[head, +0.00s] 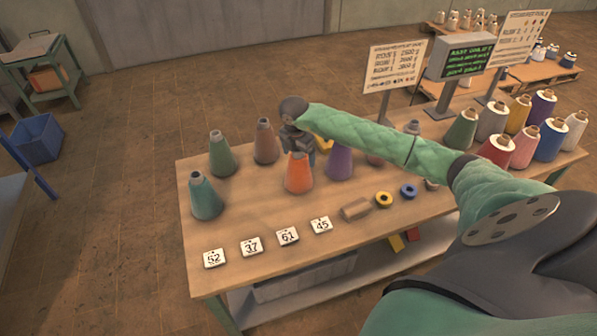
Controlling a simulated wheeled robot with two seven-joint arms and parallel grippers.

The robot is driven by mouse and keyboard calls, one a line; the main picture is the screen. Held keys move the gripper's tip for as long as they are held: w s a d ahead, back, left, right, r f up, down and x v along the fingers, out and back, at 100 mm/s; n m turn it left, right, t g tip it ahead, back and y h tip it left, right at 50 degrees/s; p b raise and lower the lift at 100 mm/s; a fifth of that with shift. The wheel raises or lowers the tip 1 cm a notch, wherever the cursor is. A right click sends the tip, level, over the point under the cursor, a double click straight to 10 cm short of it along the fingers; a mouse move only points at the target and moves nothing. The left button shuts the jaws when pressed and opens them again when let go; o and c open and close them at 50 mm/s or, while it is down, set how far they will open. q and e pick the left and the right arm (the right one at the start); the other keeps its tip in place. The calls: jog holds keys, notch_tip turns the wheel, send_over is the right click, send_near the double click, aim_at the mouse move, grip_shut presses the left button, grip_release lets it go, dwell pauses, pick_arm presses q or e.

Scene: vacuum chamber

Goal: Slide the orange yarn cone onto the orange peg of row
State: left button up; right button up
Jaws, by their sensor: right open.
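An orange cone (299,174) stands upright on the wooden table, in the middle of a group of coloured cones. My right gripper (299,147) is open at the top of the orange cone, pointing down. Its dark jaws cover the cone's tip, and I cannot tell whether they touch it. My right arm comes in from the right across the table and hides part of what stands behind it. I cannot make out a separate orange peg. My left gripper is not in view.
Teal (206,196), green (222,155), brown (265,142) and purple (339,162) cones stand close around. Number cards (251,246) and small rolls (384,199) lie along the front. Several yarn cones (497,149) and a display (466,59) are at the right.

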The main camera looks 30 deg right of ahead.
jog(key=c, duration=1.7)
jog(key=shift+r, duration=0.1)
